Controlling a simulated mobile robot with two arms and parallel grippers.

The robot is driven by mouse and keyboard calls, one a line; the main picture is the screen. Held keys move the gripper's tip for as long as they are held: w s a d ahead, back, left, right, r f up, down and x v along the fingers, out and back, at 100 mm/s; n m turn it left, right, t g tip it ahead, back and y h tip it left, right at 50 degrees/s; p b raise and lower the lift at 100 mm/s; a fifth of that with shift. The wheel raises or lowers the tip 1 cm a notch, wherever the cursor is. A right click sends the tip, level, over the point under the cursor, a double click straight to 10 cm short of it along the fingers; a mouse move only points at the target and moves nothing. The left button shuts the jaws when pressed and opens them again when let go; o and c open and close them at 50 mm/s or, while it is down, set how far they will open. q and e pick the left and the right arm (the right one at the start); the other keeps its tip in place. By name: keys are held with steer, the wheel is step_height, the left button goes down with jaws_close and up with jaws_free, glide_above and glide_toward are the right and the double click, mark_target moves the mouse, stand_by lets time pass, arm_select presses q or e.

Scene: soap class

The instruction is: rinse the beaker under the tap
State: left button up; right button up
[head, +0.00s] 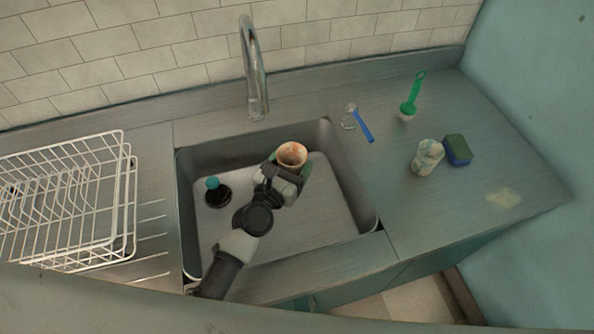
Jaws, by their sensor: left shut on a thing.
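The beaker (291,154) looks like a cream cup with a reddish-brown stained inside, and it stands roughly upright with its mouth up. My left gripper (288,176) is shut on it, over the sink basin (315,215). The chrome tap (254,75) rises behind the sink, with its spout end up and left of the beaker in the picture. No water stream shows. The lower part of the beaker is hidden by the gripper. My right gripper is not in view.
A dark round drain item with a teal top (213,184) sits in the basin's left. A white dish rack (70,205) stands left. On the right counter are a green brush (412,98), a blue-handled tool (362,126), a marbled cup (427,157) and a sponge (458,150).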

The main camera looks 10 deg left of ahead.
arm_select(q)
steer(key=shift+w+a+f+b, duration=0.15)
steer(key=shift+w+a+b, duration=0.05)
steer(key=shift+w, duration=0.2)
steer(key=shift+w+a+f+b, duration=0.15)
steer(key=shift+w+a, duration=0.05)
steer(key=shift+w, duration=0.2)
steer(key=w, duration=0.1)
steer(key=w+a+b, duration=0.2)
steer(key=shift+w+f, duration=0.3)
steer(key=shift+f, duration=0.1)
steer(key=shift+w+a+f+b, duration=0.15)
steer(key=shift+w+a+b, duration=0.3)
steer(key=shift+w, duration=0.3)
steer(key=shift+w+a+f+b, duration=0.1)
steer(key=shift+w+a+b, duration=0.35)
steer(key=shift+w, duration=0.3)
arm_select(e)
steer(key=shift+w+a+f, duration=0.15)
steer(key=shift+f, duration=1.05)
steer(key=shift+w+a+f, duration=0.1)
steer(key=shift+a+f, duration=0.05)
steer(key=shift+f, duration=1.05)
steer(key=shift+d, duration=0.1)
